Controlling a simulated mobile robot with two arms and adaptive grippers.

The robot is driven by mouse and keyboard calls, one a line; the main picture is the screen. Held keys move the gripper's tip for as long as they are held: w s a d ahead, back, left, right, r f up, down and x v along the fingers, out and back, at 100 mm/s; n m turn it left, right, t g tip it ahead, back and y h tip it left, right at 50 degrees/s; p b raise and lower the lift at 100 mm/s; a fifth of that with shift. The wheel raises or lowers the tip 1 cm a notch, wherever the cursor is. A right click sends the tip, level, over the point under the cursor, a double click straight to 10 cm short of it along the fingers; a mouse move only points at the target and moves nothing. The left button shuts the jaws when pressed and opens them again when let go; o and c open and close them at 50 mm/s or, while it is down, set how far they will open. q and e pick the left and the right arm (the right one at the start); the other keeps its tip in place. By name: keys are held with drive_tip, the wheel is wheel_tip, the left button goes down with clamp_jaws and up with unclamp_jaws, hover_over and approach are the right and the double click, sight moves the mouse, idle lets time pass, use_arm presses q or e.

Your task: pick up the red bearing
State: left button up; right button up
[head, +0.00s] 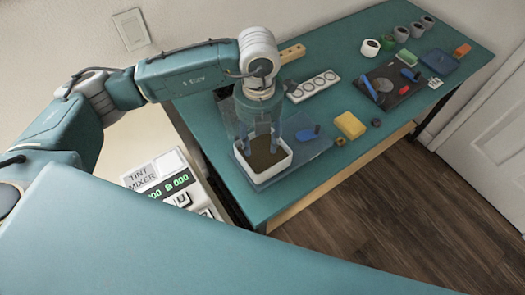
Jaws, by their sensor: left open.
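My left gripper (260,145) points straight down over a white open container (268,175) filled with something brown. Its two fingers are apart, and I see nothing held between them. The fingertips are at or just above the brown filling; I cannot tell if they touch it. No red bearing can be made out for certain. A small red spot (404,90) shows on a dark board (385,97) at the right of the bench, too small to identify. My right gripper is out of view.
The teal bench (330,70) holds a white strip with round slots (313,86), a yellow block (350,125), a blue-handled item (307,133), an orange block (462,50) and several cups at the back. A tint mixer (165,180) stands left of the bench.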

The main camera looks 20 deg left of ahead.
sight(263, 155)
use_arm(q)
drive_tip(key=shift+f, duration=0.45)
drive_tip(key=f, duration=0.1)
drive_tip(key=f+p, duration=0.1)
drive_tip(key=f, duration=0.3)
drive_tip(key=shift+w+d+p, duration=0.3)
drive_tip(key=shift+d+p, duration=0.05)
drive_tip(key=shift+p, duration=0.05)
drive_tip(key=shift+f, duration=0.4)
drive_tip(key=shift+c, duration=0.2)
drive_tip(key=c, duration=0.9)
drive_tip(key=shift+c, duration=1.3)
clamp_jaws()
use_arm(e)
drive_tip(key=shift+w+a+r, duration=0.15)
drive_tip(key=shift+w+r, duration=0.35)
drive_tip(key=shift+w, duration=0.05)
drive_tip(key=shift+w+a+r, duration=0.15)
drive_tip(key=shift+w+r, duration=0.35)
